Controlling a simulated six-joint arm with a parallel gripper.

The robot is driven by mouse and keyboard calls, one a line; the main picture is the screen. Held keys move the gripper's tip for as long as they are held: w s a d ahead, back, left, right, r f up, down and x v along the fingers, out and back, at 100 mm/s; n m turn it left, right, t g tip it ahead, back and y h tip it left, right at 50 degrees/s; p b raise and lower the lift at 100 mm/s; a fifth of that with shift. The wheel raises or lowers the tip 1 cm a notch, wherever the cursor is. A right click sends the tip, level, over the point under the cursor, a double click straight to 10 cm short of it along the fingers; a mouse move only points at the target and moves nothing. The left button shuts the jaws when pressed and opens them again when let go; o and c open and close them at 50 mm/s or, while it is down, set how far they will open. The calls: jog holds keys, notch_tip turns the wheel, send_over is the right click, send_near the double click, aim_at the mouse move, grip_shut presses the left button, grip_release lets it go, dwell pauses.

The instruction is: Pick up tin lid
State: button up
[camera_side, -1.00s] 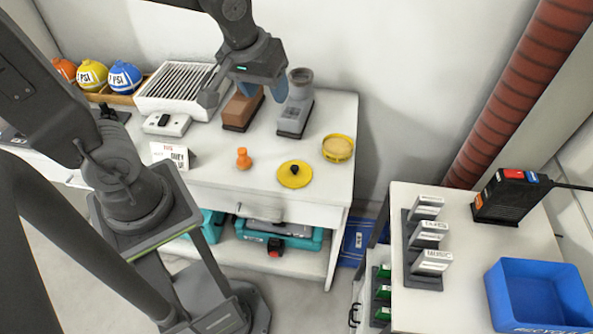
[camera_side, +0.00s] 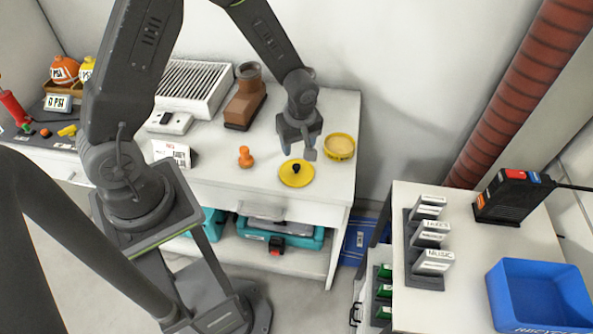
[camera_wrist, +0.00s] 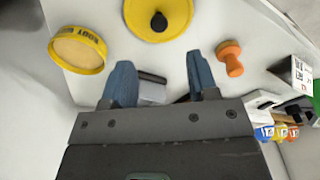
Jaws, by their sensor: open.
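The tin lid (camera_side: 297,181) is a flat yellow disc with a black knob, lying on the white bench top near its front edge. It also shows at the top of the wrist view (camera_wrist: 160,36), partly cut off. My gripper (camera_side: 298,150) hangs above the bench just behind the lid, fingers pointing down. Its two blue fingers (camera_wrist: 158,72) are apart, with the lid beyond their tips and nothing held. The open yellow tin (camera_side: 340,147), with pale contents, stands to the right and slightly behind; it also shows in the wrist view (camera_wrist: 77,51).
An orange knobbed piece (camera_side: 245,157) stands left of the lid. A brown boot-shaped block (camera_side: 245,97) and a white slatted tray (camera_side: 195,88) stand behind. A small sign (camera_side: 171,152) is farther left. A separate table at right holds a blue bin (camera_side: 540,295).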

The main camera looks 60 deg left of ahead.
aim_at(297, 166)
jog(key=f, duration=0.8)
jog(key=shift+w+a+f, duration=0.1)
jog(key=shift+a+f, duration=0.1)
jog(key=shift+a, duration=0.1)
jog(key=shift+c, duration=0.3)
jog(key=c, duration=0.9)
